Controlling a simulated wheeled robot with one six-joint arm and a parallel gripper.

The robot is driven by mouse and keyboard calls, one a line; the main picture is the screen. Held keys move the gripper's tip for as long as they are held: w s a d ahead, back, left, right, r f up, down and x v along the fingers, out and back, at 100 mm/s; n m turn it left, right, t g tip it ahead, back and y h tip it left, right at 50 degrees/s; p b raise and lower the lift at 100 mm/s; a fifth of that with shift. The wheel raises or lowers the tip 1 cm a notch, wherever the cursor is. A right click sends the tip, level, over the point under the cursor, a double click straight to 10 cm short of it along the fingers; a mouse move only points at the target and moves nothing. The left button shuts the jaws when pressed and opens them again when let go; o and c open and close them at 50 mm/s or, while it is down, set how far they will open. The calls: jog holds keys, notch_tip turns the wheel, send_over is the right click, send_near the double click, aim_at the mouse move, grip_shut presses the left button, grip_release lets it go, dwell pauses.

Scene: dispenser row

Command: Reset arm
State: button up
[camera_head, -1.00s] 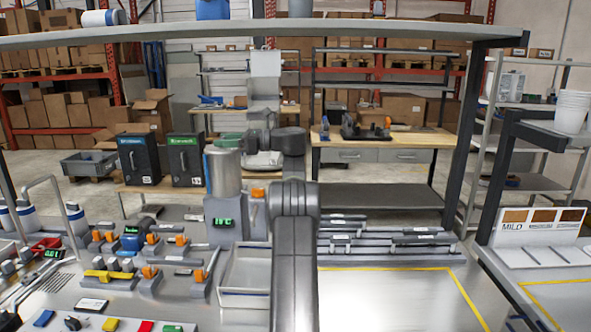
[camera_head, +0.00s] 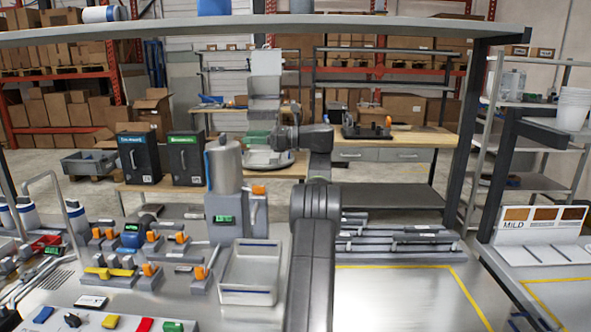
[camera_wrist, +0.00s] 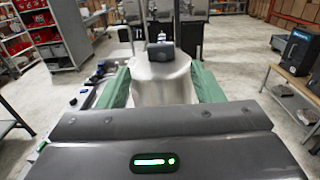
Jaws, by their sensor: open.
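My arm rises from the bottom of the head view and bends left at the top. My gripper (camera_head: 258,138) shows there as small green fingers, right of a silver cylinder (camera_head: 223,168) and apart from it. In the wrist view my gripper (camera_wrist: 161,75) is open, with one green finger on each side of the picture of the silver cylinder (camera_wrist: 160,85). Nothing is held between the fingers. The cylinder stands upright on a grey dispenser with a green display (camera_head: 224,219) and an orange-tipped lever.
A white tray (camera_head: 247,297) lies in front of the dispenser. Orange-handled valves (camera_head: 152,270) crowd the bench at left. Grey rails (camera_head: 400,240) lie right of my arm, behind a bare yellow-marked area (camera_head: 400,300). A shelf (camera_head: 250,28) spans overhead.

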aim_at(225, 139)
jog(key=a+p, duration=0.1)
jog(key=a, duration=0.7)
jog(key=shift+w+a+r, duration=0.1)
jog(key=shift+a, duration=0.1)
jog(key=shift+f+t+b, duration=0.3)
jog(key=shift+f+b, duration=0.05)
jog(key=shift+b, duration=0.45)
jog(key=shift+d+m+t+b, duration=0.2)
jog(key=shift+m+t+b, duration=0.25)
jog(key=shift+b, duration=0.35)
jog(key=shift+a+m+t+b, duration=0.1)
jog(key=shift+m+t+b, duration=0.3)
jog(key=shift+b, duration=0.45)
jog(key=m+t+b, duration=0.1)
jog(key=b, duration=0.1)
jog(key=m+t+h+b, duration=0.1)
jog(key=t+b, duration=0.1)
jog(key=b, duration=0.1)
jog(key=shift+s, duration=0.25)
jog(key=shift+t+b, duration=0.35)
jog(key=shift+b, duration=0.05)
